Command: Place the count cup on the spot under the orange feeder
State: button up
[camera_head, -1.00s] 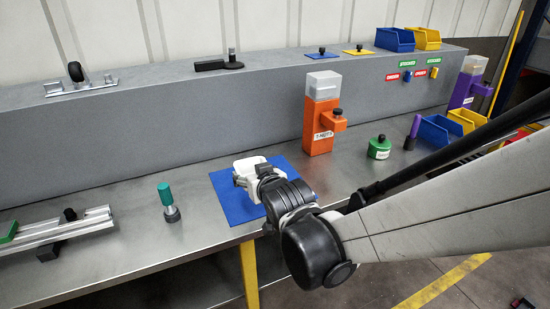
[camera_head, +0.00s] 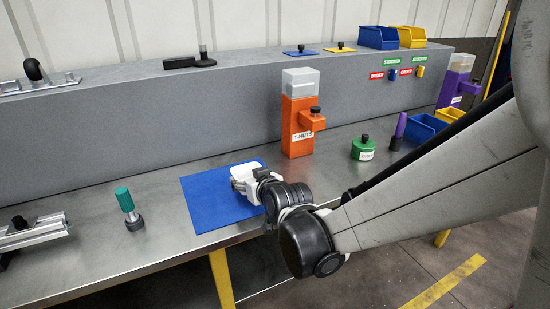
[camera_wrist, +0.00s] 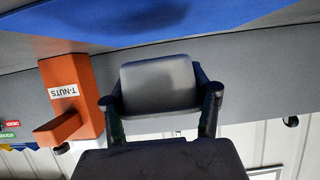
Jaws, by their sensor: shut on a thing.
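The count cup is a pale, shallow, rounded-square cup (camera_head: 243,172), held over the right part of a blue mat. In the wrist view the cup (camera_wrist: 160,84) looks grey and sits between both fingers. My gripper (camera_head: 258,177) is shut on it; the fingers (camera_wrist: 161,97) show either side of the cup. The orange feeder (camera_head: 296,125), labelled T-NUTS, stands behind and right of the cup, with a clear top and a side spout. It also shows in the wrist view (camera_wrist: 76,85). The bench under its spout is bare metal; I cannot make out a marked spot.
The blue mat (camera_head: 205,198) lies left of the feeder. A green-topped peg (camera_head: 127,205) stands further left. A green round weight-like piece (camera_head: 363,150) and a purple-handled tool (camera_head: 399,128) stand to the right. A grey raised ledge (camera_head: 150,125) runs behind.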

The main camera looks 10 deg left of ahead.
jog(key=shift+f+b, duration=1.15)
jog(key=shift+f, duration=0.75)
jog(key=shift+f, duration=0.2)
jog(key=o, duration=1.3)
jog(key=shift+c, duration=0.2)
